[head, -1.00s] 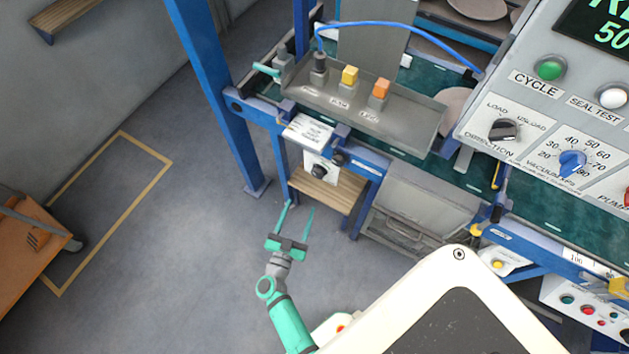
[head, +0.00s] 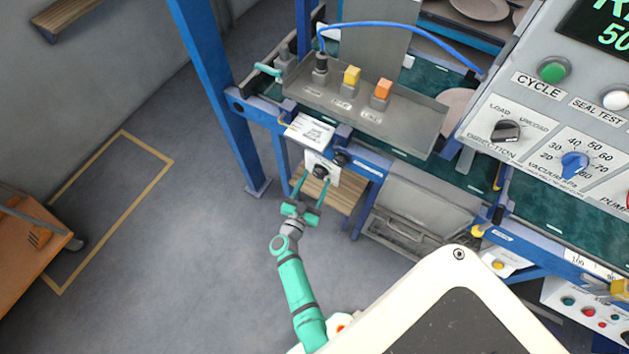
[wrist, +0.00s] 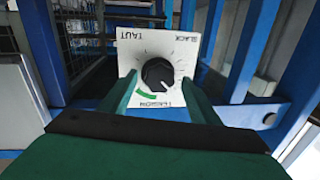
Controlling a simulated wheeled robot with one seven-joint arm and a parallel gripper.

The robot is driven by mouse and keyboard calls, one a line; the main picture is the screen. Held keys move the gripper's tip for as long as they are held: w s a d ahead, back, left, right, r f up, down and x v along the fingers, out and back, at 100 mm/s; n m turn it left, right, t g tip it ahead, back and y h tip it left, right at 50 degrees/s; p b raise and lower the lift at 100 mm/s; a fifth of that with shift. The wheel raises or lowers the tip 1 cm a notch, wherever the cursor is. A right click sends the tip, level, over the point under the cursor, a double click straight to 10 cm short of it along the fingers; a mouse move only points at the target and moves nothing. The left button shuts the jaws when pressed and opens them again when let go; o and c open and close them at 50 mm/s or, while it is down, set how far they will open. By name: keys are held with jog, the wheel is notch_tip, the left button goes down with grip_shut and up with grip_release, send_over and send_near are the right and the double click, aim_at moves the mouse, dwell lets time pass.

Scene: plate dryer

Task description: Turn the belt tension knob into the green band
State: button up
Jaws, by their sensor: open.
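The belt tension knob (wrist: 158,75) is a black round knob on a white plate (wrist: 185,42) marked SLACK, TAUT and TENSION, upside down in the wrist view. A short green band (wrist: 147,95) lies on the dial at the knob's lower left in that view. The knob's white pointer line seems to face lower right, off the green band. In the head view the knob (head: 320,171) sits below the conveyor edge. My gripper (head: 312,182) is open, its teal fingers reaching up to either side of the knob. I cannot tell whether they touch it.
A blue post (head: 215,90) stands left, and a slatted wooden shelf (head: 335,197) lies behind the fingers. A control panel (head: 545,125) is at right.

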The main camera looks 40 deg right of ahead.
jog(key=shift+w+d, duration=0.15)
jog(key=shift+d, duration=0.05)
jog(key=shift+d, duration=0.1)
jog(key=c, duration=1)
jog(key=shift+c, duration=0.2)
